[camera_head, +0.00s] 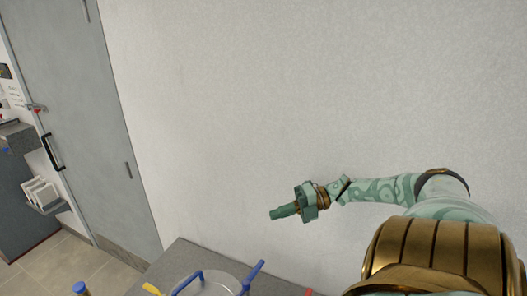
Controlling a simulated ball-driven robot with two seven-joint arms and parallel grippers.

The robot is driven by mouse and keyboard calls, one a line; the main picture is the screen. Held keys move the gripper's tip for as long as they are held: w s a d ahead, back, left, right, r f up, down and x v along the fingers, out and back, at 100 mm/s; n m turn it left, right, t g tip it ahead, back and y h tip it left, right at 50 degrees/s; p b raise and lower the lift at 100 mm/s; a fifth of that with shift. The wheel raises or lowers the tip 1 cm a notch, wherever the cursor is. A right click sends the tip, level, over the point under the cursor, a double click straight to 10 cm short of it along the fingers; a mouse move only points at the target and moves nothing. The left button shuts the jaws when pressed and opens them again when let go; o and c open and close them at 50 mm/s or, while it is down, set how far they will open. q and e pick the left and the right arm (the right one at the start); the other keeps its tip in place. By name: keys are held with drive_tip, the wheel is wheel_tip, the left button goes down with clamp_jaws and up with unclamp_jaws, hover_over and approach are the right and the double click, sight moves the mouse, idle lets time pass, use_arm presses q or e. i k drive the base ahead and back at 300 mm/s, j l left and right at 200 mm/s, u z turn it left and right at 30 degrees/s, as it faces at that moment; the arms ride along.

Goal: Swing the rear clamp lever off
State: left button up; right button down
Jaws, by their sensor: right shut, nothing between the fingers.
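A round metal lid or plate (218,287) shows at the bottom edge, cut off by the frame. A blue lever (255,272) sticks up at a slant from its right side, and a bent blue bar (187,281) is at its left. I cannot tell for sure which one is the rear clamp lever. My right gripper (273,214) is shut and empty. It points left in front of the bare wall, above the blue lever in the picture and apart from it. My left gripper is not in view.
A grey worktop (182,254) lies under the metal plate. A yellow piece (151,289) and a blue-topped object (81,287) show at the bottom left. A grey door (85,120) and a wall shelf (47,204) stand at the left. The space before the white wall is clear.

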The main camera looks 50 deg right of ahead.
sight(246, 282)
drive_tip(key=k+j, duration=0.15)
drive_tip(key=j, duration=0.25)
drive_tip(key=k+j, duration=0.2)
drive_tip(key=j, duration=0.2)
drive_tip(key=k+j, duration=0.15)
drive_tip(key=j, duration=0.2)
